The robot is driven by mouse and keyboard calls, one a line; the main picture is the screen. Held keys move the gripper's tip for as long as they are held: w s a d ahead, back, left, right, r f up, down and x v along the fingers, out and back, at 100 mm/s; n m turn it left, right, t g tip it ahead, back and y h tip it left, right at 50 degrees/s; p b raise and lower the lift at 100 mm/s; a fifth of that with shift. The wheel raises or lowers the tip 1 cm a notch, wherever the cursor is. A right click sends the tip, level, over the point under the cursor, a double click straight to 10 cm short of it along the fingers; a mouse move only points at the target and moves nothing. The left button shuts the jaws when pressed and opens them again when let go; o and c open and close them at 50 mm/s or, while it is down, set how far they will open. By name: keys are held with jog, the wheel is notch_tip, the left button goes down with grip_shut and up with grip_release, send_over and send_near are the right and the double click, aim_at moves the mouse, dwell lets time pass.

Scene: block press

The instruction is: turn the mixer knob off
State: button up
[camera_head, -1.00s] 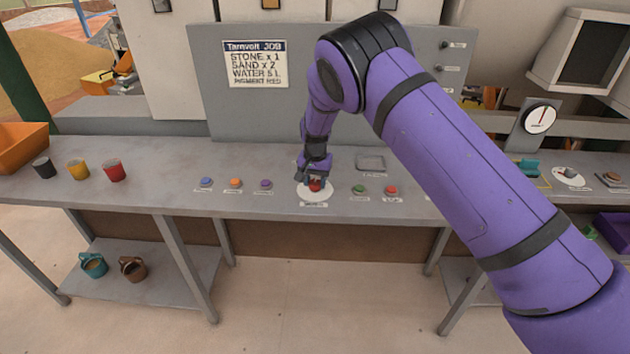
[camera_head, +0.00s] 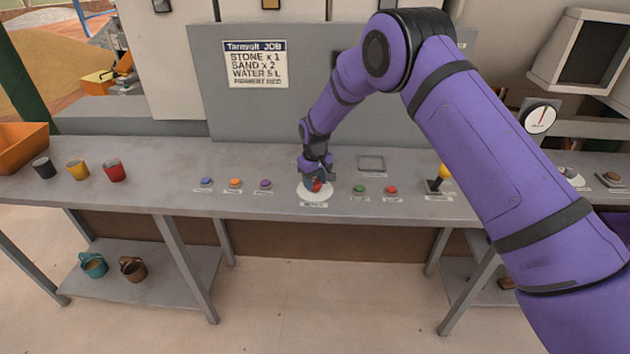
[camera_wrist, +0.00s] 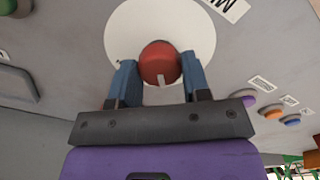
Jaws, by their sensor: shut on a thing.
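The mixer knob is red and sits on a round white dial plate (camera_head: 314,196) on the bench. In the wrist view the red knob (camera_wrist: 159,62) lies between the two blue fingertips, over the white plate (camera_wrist: 125,30). My gripper (camera_head: 318,181) is shut on the knob from above, and it also shows in the wrist view (camera_wrist: 159,75). In the head view the gripper covers part of the knob. Any pointer on the knob and the plate's markings cannot be made out.
Blue (camera_head: 206,181), orange (camera_head: 235,183) and purple (camera_head: 265,184) buttons lie left of the plate. Green (camera_head: 359,188) and red (camera_head: 391,190) buttons lie to the right, then a yellow-topped lever (camera_head: 443,174). Black, yellow and red cups (camera_head: 114,170) stand further left.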

aim_at(315, 182)
jog(key=shift+n, duration=0.6)
jog(key=o, duration=0.9)
notch_tip(315, 182, up, 11)
jog(key=shift+f, duration=0.1)
